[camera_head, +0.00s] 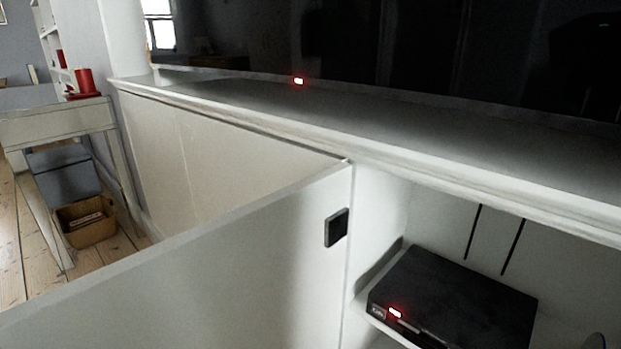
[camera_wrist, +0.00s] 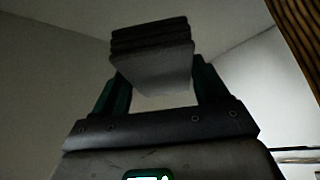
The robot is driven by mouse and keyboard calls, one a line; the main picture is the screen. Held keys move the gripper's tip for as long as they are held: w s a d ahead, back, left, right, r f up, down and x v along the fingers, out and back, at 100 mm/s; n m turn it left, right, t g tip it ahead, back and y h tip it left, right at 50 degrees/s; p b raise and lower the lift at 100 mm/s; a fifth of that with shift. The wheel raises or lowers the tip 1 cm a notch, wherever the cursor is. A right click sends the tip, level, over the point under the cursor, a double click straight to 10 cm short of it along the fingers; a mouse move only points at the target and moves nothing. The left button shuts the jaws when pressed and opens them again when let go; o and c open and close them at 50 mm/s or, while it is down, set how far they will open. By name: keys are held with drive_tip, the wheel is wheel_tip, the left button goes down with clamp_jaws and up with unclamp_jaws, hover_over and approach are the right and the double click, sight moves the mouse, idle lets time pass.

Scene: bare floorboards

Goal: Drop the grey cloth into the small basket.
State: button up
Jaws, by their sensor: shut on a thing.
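My gripper (camera_wrist: 152,80) shows only in the wrist view, its green fingers closing toward a dark grey, block-like thing (camera_wrist: 150,65) at the tips. Its upper part looks dark and layered. I cannot tell whether this is the grey cloth; no other cloth is clearly seen. In the head view, a small tan basket (camera_head: 78,237) stands on the floor at the left, under a white table. It holds something pale and reddish that is too small to make out. My gripper is not seen in the head view.
A white cabinet door (camera_head: 230,265) with a black handle (camera_head: 337,227) stands open in front. A black box (camera_head: 455,300) sits on the shelf at right. A grey bin (camera_head: 62,175) is behind the basket. The white table (camera_head: 55,125) bears red things. Floorboards show at left.

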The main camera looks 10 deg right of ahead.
drive_tip(key=shift+f+b, duration=0.45)
drive_tip(key=shift+f, duration=0.45)
drive_tip(key=o, duration=1)
drive_tip(key=shift+o, duration=0.2)
